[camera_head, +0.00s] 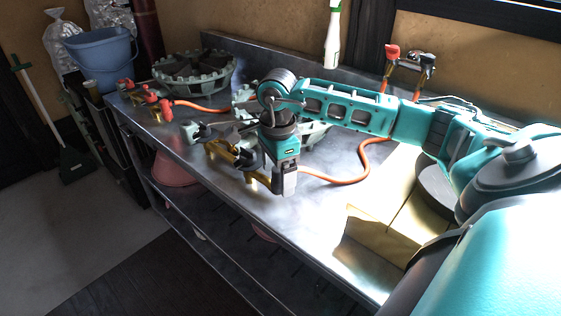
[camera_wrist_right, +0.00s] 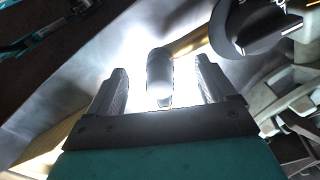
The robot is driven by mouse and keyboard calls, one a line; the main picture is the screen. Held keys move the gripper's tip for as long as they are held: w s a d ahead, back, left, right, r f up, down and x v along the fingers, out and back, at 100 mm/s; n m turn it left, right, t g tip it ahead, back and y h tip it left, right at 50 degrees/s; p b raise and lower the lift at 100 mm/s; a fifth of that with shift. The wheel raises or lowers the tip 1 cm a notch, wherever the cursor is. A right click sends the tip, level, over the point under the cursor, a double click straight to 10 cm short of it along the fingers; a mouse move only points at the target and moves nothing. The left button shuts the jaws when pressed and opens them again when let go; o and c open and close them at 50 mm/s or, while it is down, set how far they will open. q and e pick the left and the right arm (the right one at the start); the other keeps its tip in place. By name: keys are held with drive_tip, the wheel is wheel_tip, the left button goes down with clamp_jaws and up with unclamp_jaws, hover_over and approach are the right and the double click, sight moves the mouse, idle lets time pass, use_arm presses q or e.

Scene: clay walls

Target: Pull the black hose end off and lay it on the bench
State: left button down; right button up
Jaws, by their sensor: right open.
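My right gripper (camera_head: 287,183) points down over the front part of the metal bench (camera_head: 225,205). It is open. In the right wrist view, a rounded, glare-washed piece (camera_wrist_right: 159,75) shows between its fingers (camera_wrist_right: 160,92); I cannot tell whether they touch it. A dark fitting, apparently the black hose end (camera_head: 250,157), is on brass pipework (camera_head: 228,152) just left of the gripper. An orange hose (camera_head: 345,180) curves across the bench and disappears behind the gripper. The hose joint is partly hidden by my wrist. My left gripper is not in view.
Red-handled brass fittings (camera_head: 158,101) with another orange hose stand farther left. A green-grey ring-shaped part (camera_head: 193,72) is at the back left. A wall fixture with red and black ends (camera_head: 392,52) is behind my arm. The bench's front left strip is clear.

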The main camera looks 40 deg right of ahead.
idle(0.4)
drive_tip(key=c, duration=1.2)
clamp_jaws()
drive_tip(key=shift+r+p, duration=2.15)
drive_tip(key=shift+r, duration=0.9)
